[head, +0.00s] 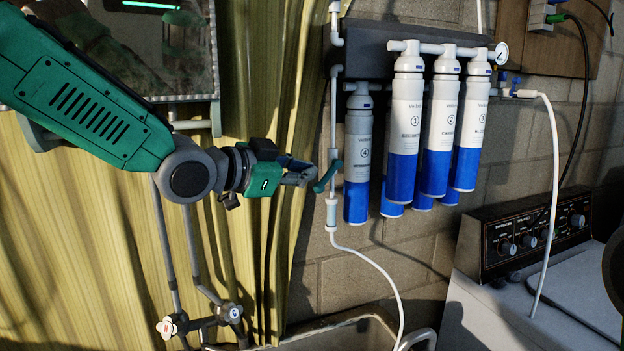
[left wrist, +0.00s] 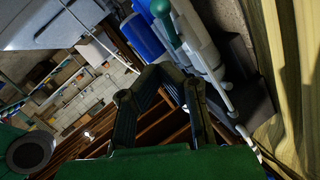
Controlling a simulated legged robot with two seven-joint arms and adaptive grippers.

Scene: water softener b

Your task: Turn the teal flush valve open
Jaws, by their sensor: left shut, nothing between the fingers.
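The teal flush valve lever (head: 326,177) sits tilted on the thin white vertical pipe (head: 333,130), left of the filter cartridges. It also shows in the left wrist view (left wrist: 166,24) near the top, beyond the fingers. My left gripper (head: 308,174) comes in from the left. Its fingertips are just left of the lever, at about its height. In the left wrist view, the fingers (left wrist: 172,76) close together with nothing held between them. Whether the fingertips touch the lever is not clear. My right gripper is in neither view.
White-and-blue filter cartridges (head: 405,140) hang on the brick wall right of the lever. A yellow-green curtain (head: 262,95) hangs behind my left arm. Faucet taps (head: 205,322) and a sink (head: 335,335) are below. A washing machine (head: 500,310) stands lower right.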

